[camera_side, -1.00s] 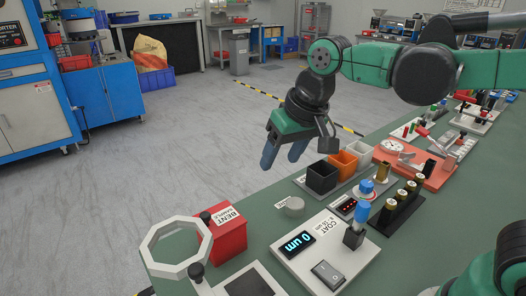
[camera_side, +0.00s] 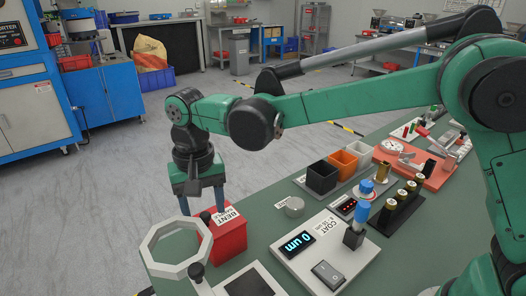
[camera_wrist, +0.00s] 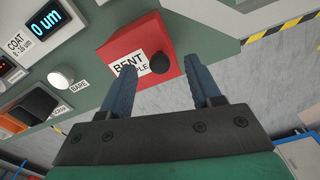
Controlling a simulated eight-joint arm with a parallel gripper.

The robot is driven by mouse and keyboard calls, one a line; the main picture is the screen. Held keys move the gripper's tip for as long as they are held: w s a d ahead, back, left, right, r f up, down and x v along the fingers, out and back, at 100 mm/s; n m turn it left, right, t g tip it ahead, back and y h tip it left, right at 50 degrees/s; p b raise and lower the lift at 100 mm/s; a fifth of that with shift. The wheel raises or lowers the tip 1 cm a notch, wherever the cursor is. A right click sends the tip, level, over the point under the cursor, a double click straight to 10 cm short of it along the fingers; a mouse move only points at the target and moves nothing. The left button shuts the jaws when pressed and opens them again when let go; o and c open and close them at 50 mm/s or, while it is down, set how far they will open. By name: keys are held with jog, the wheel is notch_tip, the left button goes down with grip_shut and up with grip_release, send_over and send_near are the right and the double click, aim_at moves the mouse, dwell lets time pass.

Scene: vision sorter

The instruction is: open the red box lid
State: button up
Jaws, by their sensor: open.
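The red box (camera_side: 230,240) stands near the bench's left edge, with a white "BENT SAMPLE" label and a dark round knob on top. It shows in the wrist view (camera_wrist: 124,48) too, just beyond the fingers, with its black knob (camera_wrist: 160,63) between the fingertips' directions. The lid looks closed. My gripper (camera_side: 202,205) points down over the box's back left side in the side view, its blue fingers apart with nothing between them. In the wrist view my gripper (camera_wrist: 163,78) is open. Whether a finger touches the box I cannot tell.
A pale octagonal ring (camera_side: 158,269) stands left of the box, close to the gripper. A coating gauge with a "0 um" display (camera_side: 298,245) and a grey round disc (camera_side: 292,206) lie to the right. Black, orange and white bins (camera_side: 322,178) stand farther back.

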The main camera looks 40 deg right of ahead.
jog(key=shift+f, duration=0.35)
grip_shut()
dwell(1.2)
